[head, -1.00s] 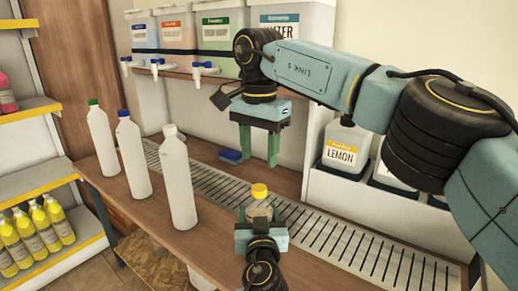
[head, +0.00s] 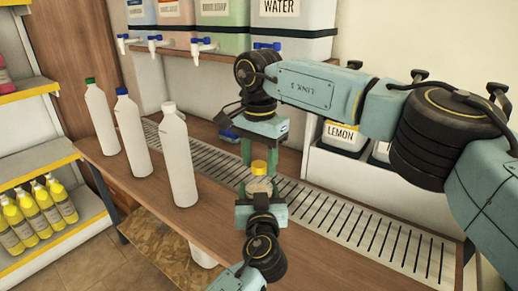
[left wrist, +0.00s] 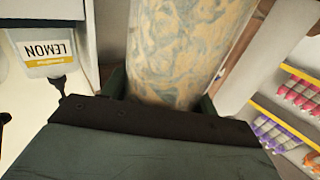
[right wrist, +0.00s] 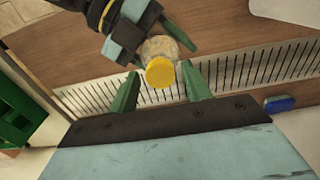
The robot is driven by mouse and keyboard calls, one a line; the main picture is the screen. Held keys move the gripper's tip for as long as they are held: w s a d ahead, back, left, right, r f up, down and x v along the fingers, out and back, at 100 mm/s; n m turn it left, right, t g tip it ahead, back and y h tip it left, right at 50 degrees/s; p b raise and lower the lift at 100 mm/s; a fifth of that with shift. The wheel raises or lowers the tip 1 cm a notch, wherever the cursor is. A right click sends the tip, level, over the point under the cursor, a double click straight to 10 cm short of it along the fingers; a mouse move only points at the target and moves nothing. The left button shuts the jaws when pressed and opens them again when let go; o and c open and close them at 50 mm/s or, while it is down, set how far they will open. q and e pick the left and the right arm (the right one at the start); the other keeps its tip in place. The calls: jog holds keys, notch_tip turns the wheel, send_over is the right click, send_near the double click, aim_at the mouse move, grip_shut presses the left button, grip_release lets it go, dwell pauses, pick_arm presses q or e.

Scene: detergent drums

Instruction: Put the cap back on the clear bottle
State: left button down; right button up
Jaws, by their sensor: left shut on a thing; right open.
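The clear bottle (head: 259,186) has a patterned, see-through body and stands upright in my left gripper (head: 260,200). In the left wrist view its body (left wrist: 185,50) fills the space between the fingers. The yellow cap (head: 259,168) sits on the bottle's top; whether it is screwed tight I cannot tell. My right gripper (right wrist: 160,72) is open above the bottle, pointing down. In the right wrist view the yellow cap (right wrist: 160,73) shows between its fingertips, with a gap on each side.
White bottles with green, blue and white tops (head: 180,160) stand left on the wooden counter (head: 160,205). A slotted drain grate (head: 340,225) runs along it. A small blue item (right wrist: 280,103) lies beyond the grate. Drums with taps (head: 290,20) and a LEMON container (head: 344,137) stand behind.

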jog(key=shift+c, duration=0.2)
jog(key=c, duration=1)
jog(key=m, duration=0.6)
jog(key=shift+m, duration=0.3)
jog(key=m, duration=1.2)
jog(key=shift+f+m, duration=0.1)
jog(key=shift+m, duration=0.2)
jog(key=m, duration=0.3)
jog(key=shift+m, duration=0.4)
jog(key=m, duration=0.4)
jog(key=shift+m, duration=0.4)
jog(key=o, duration=1.2)
jog(key=shift+c, duration=0.2)
